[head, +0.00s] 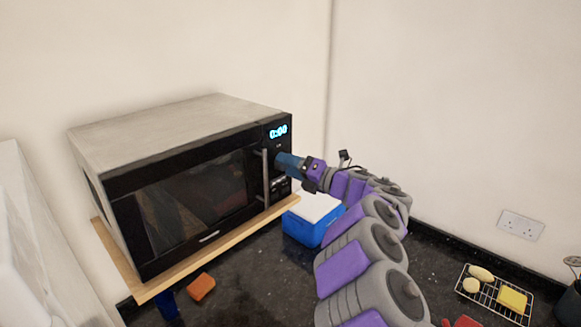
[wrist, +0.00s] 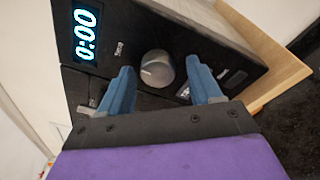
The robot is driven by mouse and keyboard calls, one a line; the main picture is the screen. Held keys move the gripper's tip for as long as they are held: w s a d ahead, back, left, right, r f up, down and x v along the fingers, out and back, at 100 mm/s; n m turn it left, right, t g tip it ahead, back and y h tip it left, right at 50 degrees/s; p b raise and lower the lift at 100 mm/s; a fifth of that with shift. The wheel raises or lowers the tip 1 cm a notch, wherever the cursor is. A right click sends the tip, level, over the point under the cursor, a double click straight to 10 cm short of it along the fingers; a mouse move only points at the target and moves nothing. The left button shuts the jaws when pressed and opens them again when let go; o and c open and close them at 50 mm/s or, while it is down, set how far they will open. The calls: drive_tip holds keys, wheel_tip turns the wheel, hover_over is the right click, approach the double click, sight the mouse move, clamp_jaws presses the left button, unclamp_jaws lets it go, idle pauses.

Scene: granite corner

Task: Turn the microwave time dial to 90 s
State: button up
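The microwave (head: 180,190) stands on a wooden board at the left in the head view, its door closed. Its display (head: 278,131) reads 0:00, and the display shows large and turned sideways in the wrist view (wrist: 86,33). The round silver time dial (wrist: 157,69) sits on the black control panel in the wrist view. My gripper (wrist: 165,80) is open, with one blue finger on each side of the dial and visible gaps to it. In the head view my gripper (head: 283,163) is at the control panel and hides the dial.
A blue box with a white lid (head: 311,215) stands below the panel, close to my arm. An orange block (head: 201,287) lies on the dark counter. A wire rack (head: 490,300) with several food items is at the right. A wall socket (head: 521,225) is behind it.

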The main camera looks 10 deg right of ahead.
drive_tip(key=shift+d, duration=0.1)
drive_tip(key=shift+c, duration=1.4)
drive_tip(key=c, duration=0.6)
drive_tip(key=shift+c, duration=0.2)
drive_tip(key=shift+f, duration=0.1)
drive_tip(key=m+p, duration=0.1)
drive_tip(key=m, duration=0.3)
drive_tip(key=shift+a, duration=0.2)
drive_tip(key=m+t+p, duration=0.1)
drive_tip(key=m+p, duration=0.1)
drive_tip(key=m, duration=0.2)
drive_tip(key=shift+s+f+m, duration=0.1)
drive_tip(key=shift+f+m, duration=0.05)
drive_tip(key=shift+m, duration=0.25)
drive_tip(key=m+p, duration=0.3)
drive_tip(key=m, duration=0.3)
drive_tip(key=shift+a+t+p, duration=0.1)
drive_tip(key=shift+t+p, duration=0.3)
drive_tip(key=shift+s+m+t+h+p, duration=0.1)
drive_tip(key=shift+m+t+h+p, duration=0.25)
drive_tip(key=shift+m+p, duration=1.35)
drive_tip(key=shift+m+b, duration=0.4)
drive_tip(key=shift+m, duration=0.2)
